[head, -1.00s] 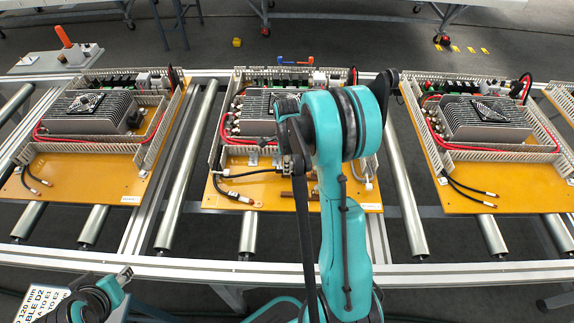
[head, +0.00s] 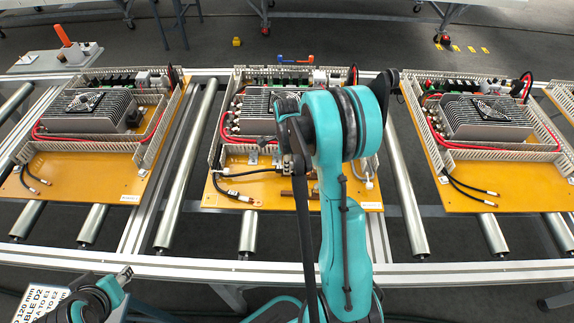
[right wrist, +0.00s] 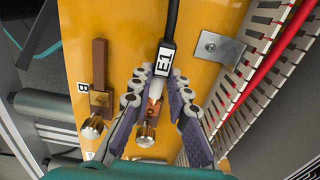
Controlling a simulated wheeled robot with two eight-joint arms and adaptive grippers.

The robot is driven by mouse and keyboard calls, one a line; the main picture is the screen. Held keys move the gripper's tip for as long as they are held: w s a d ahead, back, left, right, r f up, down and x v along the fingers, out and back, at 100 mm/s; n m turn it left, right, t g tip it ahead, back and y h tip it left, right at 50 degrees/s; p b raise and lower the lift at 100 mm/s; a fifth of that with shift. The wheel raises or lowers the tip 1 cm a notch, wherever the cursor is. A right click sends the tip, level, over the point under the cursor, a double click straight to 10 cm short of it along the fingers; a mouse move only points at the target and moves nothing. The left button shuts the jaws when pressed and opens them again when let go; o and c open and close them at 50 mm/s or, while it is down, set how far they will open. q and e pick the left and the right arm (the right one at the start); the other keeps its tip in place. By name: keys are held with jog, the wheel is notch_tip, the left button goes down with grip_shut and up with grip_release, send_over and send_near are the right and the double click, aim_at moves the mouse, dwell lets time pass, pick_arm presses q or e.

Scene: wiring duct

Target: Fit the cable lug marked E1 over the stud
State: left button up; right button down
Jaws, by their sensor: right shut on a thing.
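The E1 cable lug (right wrist: 155,90) is copper, on a black cable with a white E1 label (right wrist: 163,60). In the right wrist view it sits between the purple-padded fingers of my right gripper (right wrist: 158,82), which is shut on it. A brass stud (right wrist: 146,133) shows just below the lug's end. I cannot tell whether the lug's eye is around the stud. In the head view my right gripper (head: 297,168) is low over the middle yellow board (head: 230,195), and my arm hides part of the area. My left gripper (head: 118,279) is at the lower left, away from the boards.
A copper bar (right wrist: 99,65) with another brass stud (right wrist: 93,128), near a B label, stands left of the lug. A grey metal plate (right wrist: 217,47) and a slotted white duct (right wrist: 262,85) lie to the right. A loose cable end (head: 246,199) lies on the middle board.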

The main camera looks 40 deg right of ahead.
jog(key=shift+f, duration=0.1)
dwell(0.7)
jog(key=c, duration=1.4)
grip_release()
jog(key=shift+o, duration=0.2)
notch_tip(320, 180, up, 12)
notch_tip(320, 180, up, 6)
jog(key=p, duration=0.4)
